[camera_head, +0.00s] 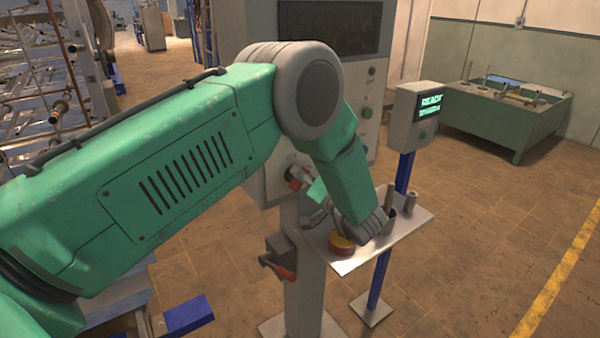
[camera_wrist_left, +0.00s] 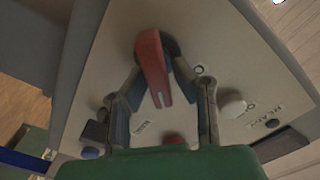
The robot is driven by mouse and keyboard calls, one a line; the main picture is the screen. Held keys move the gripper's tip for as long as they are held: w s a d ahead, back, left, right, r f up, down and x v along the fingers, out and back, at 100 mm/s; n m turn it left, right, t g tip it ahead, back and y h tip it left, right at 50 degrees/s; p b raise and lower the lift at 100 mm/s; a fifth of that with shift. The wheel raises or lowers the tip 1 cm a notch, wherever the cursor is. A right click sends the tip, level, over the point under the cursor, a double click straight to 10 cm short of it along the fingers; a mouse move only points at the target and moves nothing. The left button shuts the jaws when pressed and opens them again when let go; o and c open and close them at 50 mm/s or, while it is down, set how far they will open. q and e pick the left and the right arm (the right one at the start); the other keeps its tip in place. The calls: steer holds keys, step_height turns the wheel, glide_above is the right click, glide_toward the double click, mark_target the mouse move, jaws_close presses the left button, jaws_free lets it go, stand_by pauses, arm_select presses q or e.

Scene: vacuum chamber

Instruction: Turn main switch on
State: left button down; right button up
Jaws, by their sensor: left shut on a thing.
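The main switch is a red lever handle (camera_wrist_left: 151,62) on a grey panel (camera_wrist_left: 225,60) in the left wrist view. It sits on a dark round base. In the head view, a small bit of red (camera_head: 295,183) shows on the cabinet front beside my gripper. My left gripper (camera_wrist_left: 157,72) has one finger on each side of the red handle and is shut on it. In the head view, my left gripper (camera_head: 306,187) is at the cabinet front, partly hidden by my green arm. My right gripper is not in view.
A metal shelf (camera_head: 408,235) holding a red and yellow button (camera_head: 341,243) and several cylinders lies just below my arm. A small display box (camera_head: 417,115) stands on a blue post to the right. A green bench (camera_head: 500,118) is farther back. Floor at the right is clear.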

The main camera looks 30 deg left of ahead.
arm_select(q)
steer(key=m, duration=0.6)
steer(key=shift+w+d+f+p, duration=0.25)
steer(key=shift+d+f+p, duration=0.1)
steer(key=shift+d+f, duration=0.05)
steer(key=m, duration=0.1)
steer(key=f+m, duration=0.1)
steer(key=m, duration=0.1)
steer(key=shift+d, duration=0.1)
steer(key=shift+m, duration=0.3)
steer(key=c, duration=1.5)
jaws_free()
steer(key=shift+c, duration=0.2)
steer(key=shift+s+r, duration=0.1)
steer(key=shift+r, duration=0.2)
